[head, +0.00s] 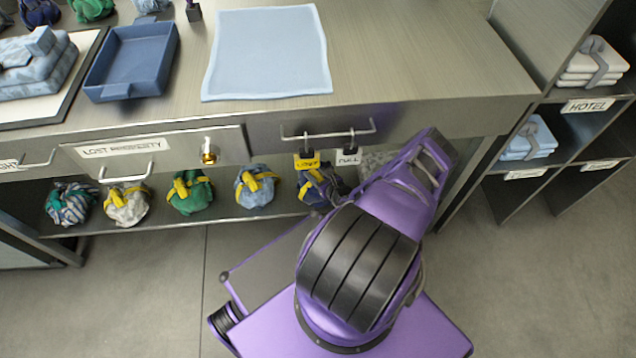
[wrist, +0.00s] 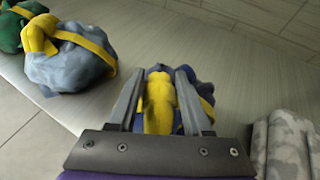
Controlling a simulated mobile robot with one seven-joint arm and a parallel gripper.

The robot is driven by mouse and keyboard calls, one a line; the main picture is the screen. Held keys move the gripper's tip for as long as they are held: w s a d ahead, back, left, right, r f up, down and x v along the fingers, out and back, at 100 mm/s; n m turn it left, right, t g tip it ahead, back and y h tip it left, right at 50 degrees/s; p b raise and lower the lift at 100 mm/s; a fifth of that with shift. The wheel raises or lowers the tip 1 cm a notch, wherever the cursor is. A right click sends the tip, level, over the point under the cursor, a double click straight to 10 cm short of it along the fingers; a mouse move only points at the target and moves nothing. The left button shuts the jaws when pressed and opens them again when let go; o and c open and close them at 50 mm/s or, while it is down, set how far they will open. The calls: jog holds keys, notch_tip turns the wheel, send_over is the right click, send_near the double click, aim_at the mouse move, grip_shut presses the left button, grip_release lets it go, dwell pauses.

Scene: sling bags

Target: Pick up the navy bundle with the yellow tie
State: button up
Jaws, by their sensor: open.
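The navy bundle with the yellow tie (head: 312,190) sits on the low shelf under the counter, at the right end of a row of bundles. My arm partly covers it in the head view. In the wrist view the navy bundle (wrist: 205,92) lies between and beyond the two fingers of my gripper (wrist: 163,78). Its yellow tie (wrist: 159,105) shows between the fingers. The fingers are apart, one on each side of the tie. Whether they touch the bundle I cannot tell. My gripper is hidden in the head view.
A light blue bundle with a yellow tie (wrist: 70,65) is left of my gripper, and a green one (head: 190,193) is further left. A grey camouflage-patterned roll (wrist: 287,140) is close on the right. The counter front with drawer handles (head: 315,130) overhangs the shelf.

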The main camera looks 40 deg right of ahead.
jog(key=shift+w+f, duration=0.1)
jog(key=shift+w, duration=0.1)
grip_shut()
dwell(1.3)
